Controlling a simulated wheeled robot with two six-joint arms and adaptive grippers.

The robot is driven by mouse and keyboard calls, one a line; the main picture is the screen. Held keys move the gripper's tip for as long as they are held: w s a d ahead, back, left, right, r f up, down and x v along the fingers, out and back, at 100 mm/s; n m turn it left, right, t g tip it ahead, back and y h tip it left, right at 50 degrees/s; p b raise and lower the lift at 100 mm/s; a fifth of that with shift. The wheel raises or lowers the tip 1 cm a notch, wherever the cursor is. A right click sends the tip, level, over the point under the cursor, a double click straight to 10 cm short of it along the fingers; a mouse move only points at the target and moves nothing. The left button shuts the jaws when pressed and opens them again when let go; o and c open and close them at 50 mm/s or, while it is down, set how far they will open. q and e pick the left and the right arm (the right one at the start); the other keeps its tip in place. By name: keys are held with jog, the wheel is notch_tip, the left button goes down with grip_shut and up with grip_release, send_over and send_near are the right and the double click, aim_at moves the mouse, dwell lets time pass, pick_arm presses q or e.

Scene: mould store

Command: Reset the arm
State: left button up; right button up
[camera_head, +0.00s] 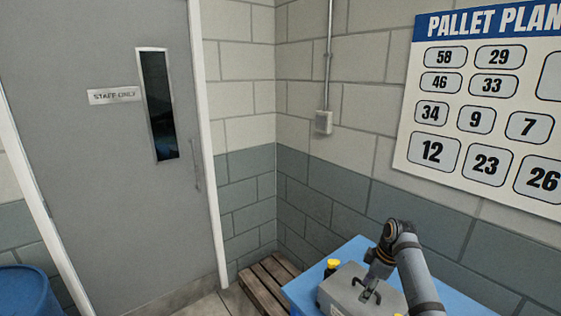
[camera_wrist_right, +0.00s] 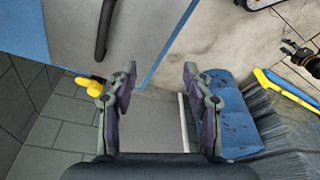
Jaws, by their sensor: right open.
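My right gripper (camera_head: 366,284) shows at the lower right of the head view, at the end of my grey arm, over or beside a grey case with a dark handle. In the right wrist view my right gripper (camera_wrist_right: 159,73) is open, with nothing between its fingers. The grey case (camera_head: 338,290) stands on a blue table. In the wrist view the case (camera_wrist_right: 150,25) and its black handle (camera_wrist_right: 106,28) lie beyond the fingertips, apart from them. My left gripper is in neither view.
A yellow-topped item (camera_head: 332,264) stands beside the case on the blue table (camera_head: 350,252). A wooden pallet (camera_head: 268,284) lies on the floor near the wall. A blue drum (camera_head: 25,292) stands at lower left, by a grey door (camera_head: 100,160). The wrist view shows a blue stained object (camera_wrist_right: 232,110).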

jog(key=s+f+m+t+h, duration=0.1)
jog(key=s+f+m, duration=0.2)
jog(key=s+f, duration=0.3)
jog(key=s+f+m+h, duration=0.15)
jog(key=s+f, duration=0.25)
jog(key=s, duration=0.5)
jog(key=s+a+r+m+t, duration=0.15)
jog(key=s+m, duration=0.25)
jog(key=s, duration=0.4)
jog(key=s+r+m, duration=0.2)
jog(key=s+m, duration=0.1)
jog(key=s, duration=0.6)
notch_tip(320, 180, down, 34)
jog(key=s+d+r+g+b, duration=0.1)
jog(key=s+d+b, duration=0.2)
jog(key=b, duration=0.3)
pick_arm(q)
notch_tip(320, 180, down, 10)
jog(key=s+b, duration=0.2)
jog(key=b, duration=0.2)
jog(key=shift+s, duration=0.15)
pick_arm(e)
jog(key=s+f+g, duration=0.1)
jog(key=s+f, duration=1.6)
jog(key=f, duration=0.2)
jog(key=shift+s+d+f+m+h, duration=0.3)
jog(key=shift+d+f+m+h, duration=0.05)
jog(key=shift+d+f, duration=0.05)
